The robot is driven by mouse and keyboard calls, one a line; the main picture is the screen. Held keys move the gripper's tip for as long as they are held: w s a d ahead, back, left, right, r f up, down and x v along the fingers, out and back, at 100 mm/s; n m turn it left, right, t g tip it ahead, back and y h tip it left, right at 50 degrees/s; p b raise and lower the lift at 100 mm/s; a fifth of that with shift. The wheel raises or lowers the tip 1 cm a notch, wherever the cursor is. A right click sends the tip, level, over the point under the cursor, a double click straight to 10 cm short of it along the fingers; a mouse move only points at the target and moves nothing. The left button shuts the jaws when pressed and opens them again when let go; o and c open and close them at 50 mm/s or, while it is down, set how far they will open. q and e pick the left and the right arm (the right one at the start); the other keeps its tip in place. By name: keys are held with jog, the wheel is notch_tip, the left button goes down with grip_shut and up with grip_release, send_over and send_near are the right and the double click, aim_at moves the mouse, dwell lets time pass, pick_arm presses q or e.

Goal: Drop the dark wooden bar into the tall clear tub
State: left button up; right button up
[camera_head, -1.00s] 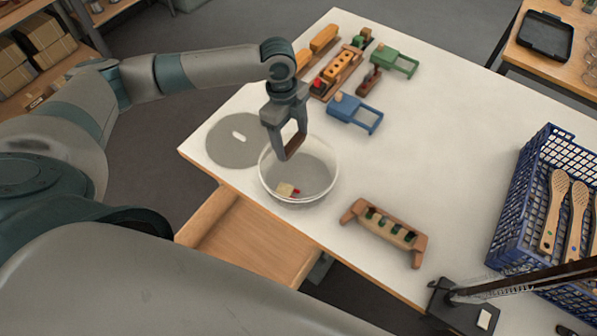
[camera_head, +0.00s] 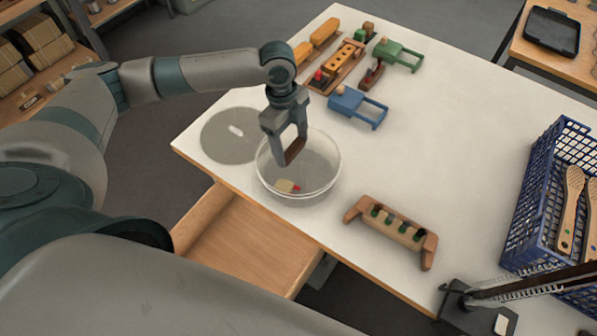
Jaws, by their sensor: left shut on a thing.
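My left gripper (camera_head: 291,157) is shut on the dark wooden bar (camera_head: 294,150), a short brown piece between its fingertips. It holds the bar over the clear tub (camera_head: 325,183), at or just inside the rim; the exact height is hard to tell. The tub is round and see-through and stands near the table's left front edge. A pale piece with a red end (camera_head: 287,187) lies on the tub's floor. My right gripper is not in view.
A grey disc (camera_head: 225,145) lies left of the tub. A wooden rack (camera_head: 395,228) stands to the right. Coloured wooden tools, including a blue one (camera_head: 350,106), lie behind. A blue crate (camera_head: 530,190) with brushes is far right. An open drawer (camera_head: 245,245) juts out in front.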

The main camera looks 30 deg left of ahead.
pick_arm(q)
jog(key=shift+f, duration=0.1)
jog(key=o, duration=1.1)
jog(key=shift+w+a+r, duration=0.1)
jog(key=shift+r, duration=0.6)
notch_tip(320, 180, up, 16)
jog(key=a+b, duration=0.2)
jog(key=b, duration=0.1)
jog(key=shift+d+f, duration=0.1)
jog(key=shift+f, duration=0.1)
